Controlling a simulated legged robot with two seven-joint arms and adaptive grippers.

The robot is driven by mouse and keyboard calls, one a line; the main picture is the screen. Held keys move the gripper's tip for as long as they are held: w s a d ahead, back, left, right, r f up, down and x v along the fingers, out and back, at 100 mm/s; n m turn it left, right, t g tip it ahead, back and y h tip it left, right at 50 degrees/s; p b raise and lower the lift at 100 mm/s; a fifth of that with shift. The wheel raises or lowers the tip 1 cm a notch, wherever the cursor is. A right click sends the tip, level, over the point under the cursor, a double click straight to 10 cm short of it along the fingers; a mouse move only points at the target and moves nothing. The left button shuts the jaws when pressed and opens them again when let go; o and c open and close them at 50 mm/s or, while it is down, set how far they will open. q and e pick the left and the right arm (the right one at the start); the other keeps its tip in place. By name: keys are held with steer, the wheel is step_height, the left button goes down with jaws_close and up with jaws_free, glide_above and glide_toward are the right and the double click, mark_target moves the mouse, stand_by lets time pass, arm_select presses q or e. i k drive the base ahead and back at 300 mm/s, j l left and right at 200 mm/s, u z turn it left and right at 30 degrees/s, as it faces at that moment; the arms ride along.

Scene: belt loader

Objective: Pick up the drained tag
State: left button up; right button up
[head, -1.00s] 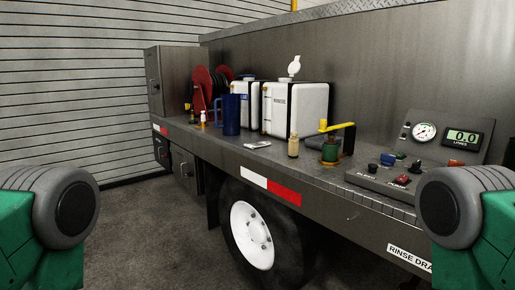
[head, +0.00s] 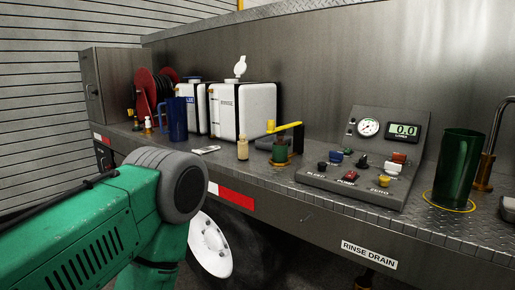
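No tag with readable "drained" wording shows. A small flat white piece (head: 207,150) lies on the truck deck in front of the white containers; its marking is too small to read. A white tag-like piece (head: 240,66) stands up on top of the container marked RINSE (head: 258,112); I cannot tell what it says. My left arm comes in at the lower left, in front of the deck's edge, but its gripper is outside the picture. My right arm and gripper are not in view.
On the deck (head: 320,208) stand a blue jug (head: 177,119), a tan bottle (head: 242,149), a yellow-handled valve (head: 282,140), a control panel (head: 362,180) and a green pitcher (head: 457,165). A RINSE DRAIN label (head: 369,254) is on the front edge. A wheel (head: 210,246) is below.

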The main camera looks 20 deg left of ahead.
mark_target(201, 151)
steer(key=i+j+z, duration=0.35)
steer(key=j, duration=0.4)
steer(key=j+z, duration=0.4)
steer(key=j, duration=0.35)
steer(key=i+j+z, duration=0.1)
steer(key=j+z, duration=0.25)
steer(key=j, duration=0.5)
